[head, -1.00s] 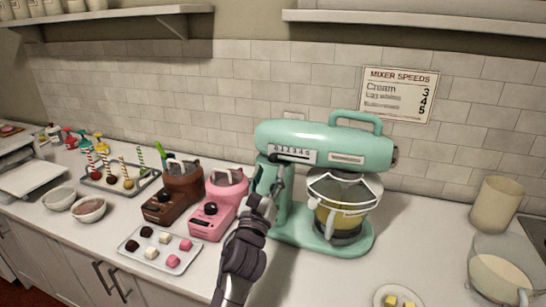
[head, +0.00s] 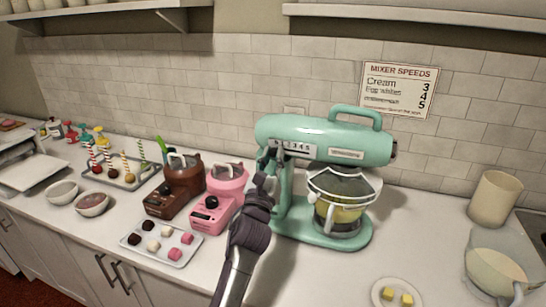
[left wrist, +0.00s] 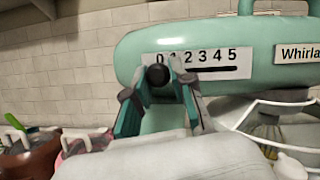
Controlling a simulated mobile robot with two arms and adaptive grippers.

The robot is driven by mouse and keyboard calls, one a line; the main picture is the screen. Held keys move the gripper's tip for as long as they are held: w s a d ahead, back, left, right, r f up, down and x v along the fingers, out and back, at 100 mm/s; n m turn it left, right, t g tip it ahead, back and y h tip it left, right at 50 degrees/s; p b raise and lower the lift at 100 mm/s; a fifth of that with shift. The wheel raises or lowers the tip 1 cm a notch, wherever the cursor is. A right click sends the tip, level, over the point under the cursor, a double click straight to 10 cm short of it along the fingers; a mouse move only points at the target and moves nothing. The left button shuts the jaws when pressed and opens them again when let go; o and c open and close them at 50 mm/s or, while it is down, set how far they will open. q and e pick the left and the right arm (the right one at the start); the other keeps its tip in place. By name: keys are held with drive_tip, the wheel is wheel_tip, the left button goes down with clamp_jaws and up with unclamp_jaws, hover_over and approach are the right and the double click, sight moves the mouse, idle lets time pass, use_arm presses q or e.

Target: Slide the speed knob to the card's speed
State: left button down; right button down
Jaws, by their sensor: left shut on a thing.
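The mint-green mixer (head: 330,138) stands on the counter with a white speed scale (head: 300,149), which reads 0 to 5 in the left wrist view (left wrist: 204,58). The dark round speed knob (left wrist: 157,75) is at the scale's left end, just below 0. My left gripper (left wrist: 160,92) has its fingers on both sides of the knob, shut on it; it also shows in the head view (head: 264,180). The wall card (head: 398,90) reads "MIXER SPEEDS", with Cream 3, Egg whites 4 and a small blurred third line 5. My right gripper is not in view.
A pink machine (head: 217,200) and a brown machine (head: 174,188) stand left of the mixer, close to my left arm. A glass bowl (head: 341,212) with a whisk sits under the mixer head. A tray of sweets (head: 160,243) lies in front.

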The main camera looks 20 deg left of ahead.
use_arm(q)
drive_tip(key=shift+d, duration=0.1)
drive_tip(key=shift+d+f+b, duration=0.1)
drive_tip(key=shift+d+b, duration=0.15)
drive_tip(key=shift+b, duration=0.15)
drive_tip(key=shift+d, duration=0.4)
drive_tip(key=c, duration=1)
unclamp_jaws()
drive_tip(key=shift+a, duration=0.1)
drive_tip(key=v, duration=1.2)
